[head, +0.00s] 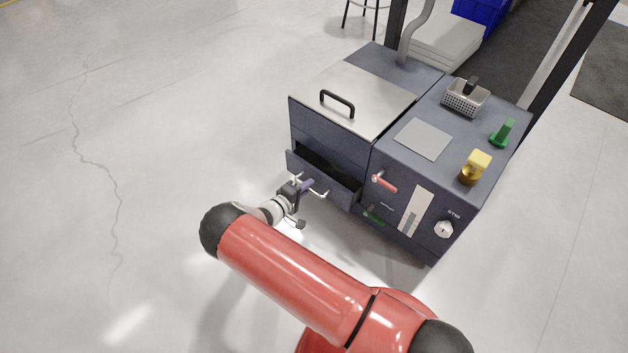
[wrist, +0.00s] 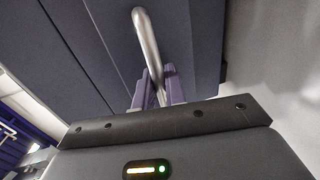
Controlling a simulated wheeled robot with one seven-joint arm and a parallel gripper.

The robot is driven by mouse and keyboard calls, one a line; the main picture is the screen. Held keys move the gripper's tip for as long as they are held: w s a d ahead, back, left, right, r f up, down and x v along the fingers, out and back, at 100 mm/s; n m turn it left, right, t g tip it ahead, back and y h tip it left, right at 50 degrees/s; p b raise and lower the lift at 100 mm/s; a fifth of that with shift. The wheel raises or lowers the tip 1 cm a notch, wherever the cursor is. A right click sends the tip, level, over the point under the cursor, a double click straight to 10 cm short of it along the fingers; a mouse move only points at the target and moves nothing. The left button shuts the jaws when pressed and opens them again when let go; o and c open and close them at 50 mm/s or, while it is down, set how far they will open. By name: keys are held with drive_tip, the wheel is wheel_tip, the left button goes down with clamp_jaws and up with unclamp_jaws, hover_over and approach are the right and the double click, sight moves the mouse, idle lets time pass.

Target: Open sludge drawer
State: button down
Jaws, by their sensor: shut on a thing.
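The sludge drawer (head: 325,180) is at the lower front of the blue-grey machine in the head view. It stands partly out, with a dark gap showing above its front. A metal bar handle (head: 321,193) runs along the drawer front. My gripper (head: 306,186) is at this handle. In the wrist view the purple fingers of my gripper (wrist: 158,88) are shut around the silver handle (wrist: 147,38), with the drawer front (wrist: 85,60) behind it. The inside of the drawer is mostly hidden.
The machine's lid (head: 352,90) with a black handle is closed above the drawer. The right cabinet carries a red lever (head: 384,183), a green lever (head: 373,215), a white knob (head: 444,229) and a metal basket (head: 465,98). The floor (head: 150,150) to the left is clear.

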drive_tip(key=f+b+v, duration=0.2)
drive_tip(key=f+v, duration=0.1)
drive_tip(key=v, duration=1.3)
drive_tip(key=shift+s+a+f+b, duration=0.25)
drive_tip(key=shift+s+b, duration=0.1)
drive_tip(key=c, duration=1.6)
unclamp_jaws()
drive_tip(key=shift+o, duration=0.2)
drive_tip(key=v, duration=0.7)
drive_tip(key=shift+s+a, duration=0.25)
drive_tip(key=shift+s, duration=0.05)
drive_tip(key=shift+r, duration=0.1)
